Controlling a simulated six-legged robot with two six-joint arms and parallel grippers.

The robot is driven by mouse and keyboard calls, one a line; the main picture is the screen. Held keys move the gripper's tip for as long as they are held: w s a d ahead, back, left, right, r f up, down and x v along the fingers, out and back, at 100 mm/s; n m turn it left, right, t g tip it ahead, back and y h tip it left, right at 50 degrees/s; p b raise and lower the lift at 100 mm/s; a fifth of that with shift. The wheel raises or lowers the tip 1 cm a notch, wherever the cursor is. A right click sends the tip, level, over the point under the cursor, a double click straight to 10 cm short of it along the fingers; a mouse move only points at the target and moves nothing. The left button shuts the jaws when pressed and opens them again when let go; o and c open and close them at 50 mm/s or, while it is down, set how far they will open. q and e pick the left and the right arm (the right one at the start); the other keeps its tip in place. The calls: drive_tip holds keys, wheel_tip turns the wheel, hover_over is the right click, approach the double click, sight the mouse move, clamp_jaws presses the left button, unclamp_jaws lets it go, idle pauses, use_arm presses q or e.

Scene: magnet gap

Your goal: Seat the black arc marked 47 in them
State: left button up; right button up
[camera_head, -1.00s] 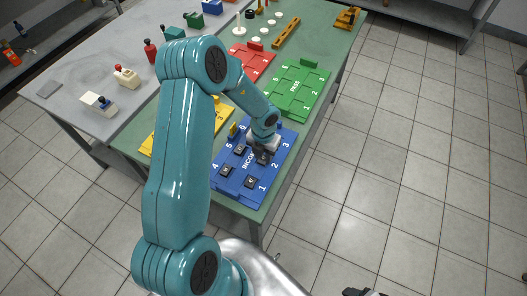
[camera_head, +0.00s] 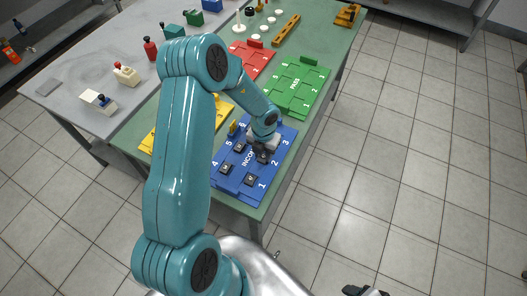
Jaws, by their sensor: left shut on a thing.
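Several small black pieces lie on the blue board (camera_head: 272,181) lettered "INCO...": one by the 1 (camera_head: 250,179), one by the 4 (camera_head: 227,168) and one by the 5 (camera_head: 240,147). Their markings are too small to read, so I cannot tell which is 47. My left gripper (camera_head: 261,151) is low over the board near the 2, shut on a black piece (camera_head: 263,158) that its fingers partly cover. I cannot tell whether that piece touches the board. A dark part at the bottom edge looks like my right gripper (camera_head: 362,291), mostly cut off.
A green board (camera_head: 297,91) marked "PASS", a red board (camera_head: 249,66) and a yellow board (camera_head: 223,112) lie farther along the green table. An orange bar (camera_head: 286,31) lies beyond. A grey table (camera_head: 70,82) with small fixtures is at left. The floor at right is clear.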

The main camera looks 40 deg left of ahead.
use_arm(q)
drive_tip(key=o, duration=1)
drive_tip(key=c, duration=0.5)
drive_tip(key=shift+o, duration=0.2)
wheel_tip(320, 180, up, 4)
drive_tip(key=p, duration=0.5)
drive_tip(key=shift+r+p, duration=0.25)
drive_tip(key=shift+p, duration=0.05)
drive_tip(key=o, duration=0.5)
drive_tip(key=shift+o, duration=0.2)
